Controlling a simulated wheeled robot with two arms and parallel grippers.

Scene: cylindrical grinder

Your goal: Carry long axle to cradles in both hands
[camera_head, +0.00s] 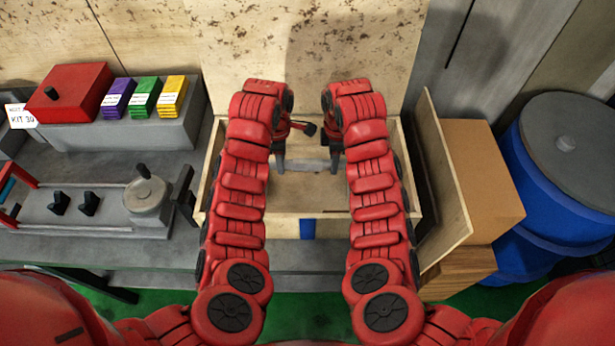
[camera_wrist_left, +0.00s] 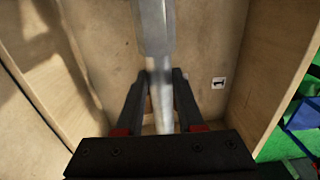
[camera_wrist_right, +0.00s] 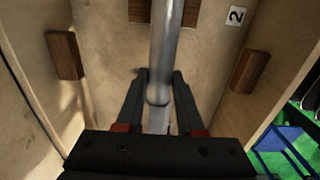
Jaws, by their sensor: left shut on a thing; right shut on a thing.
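The long axle is a grey metal shaft (camera_head: 305,165) that spans between my two grippers inside the wooden crate (camera_head: 265,215). My left gripper (camera_head: 279,163) is shut on its left part. My right gripper (camera_head: 335,163) is shut on its right part. In the left wrist view the axle (camera_wrist_left: 153,35) runs between the fingers, with a thicker section beyond them. In the right wrist view the axle (camera_wrist_right: 166,45) also passes between the fingers. Two dark blocks, one (camera_head: 58,202) and another (camera_head: 89,203), stand on the grey machine bed at left; I cannot tell whether they are the cradles.
Small wooden blocks (camera_wrist_right: 64,55) sit inside the crate, whose walls surround my grippers. A round grey fixture (camera_head: 147,195) and a red box (camera_head: 70,92) stand at left. A cardboard box (camera_head: 480,180) and a blue drum (camera_head: 565,160) stand at right.

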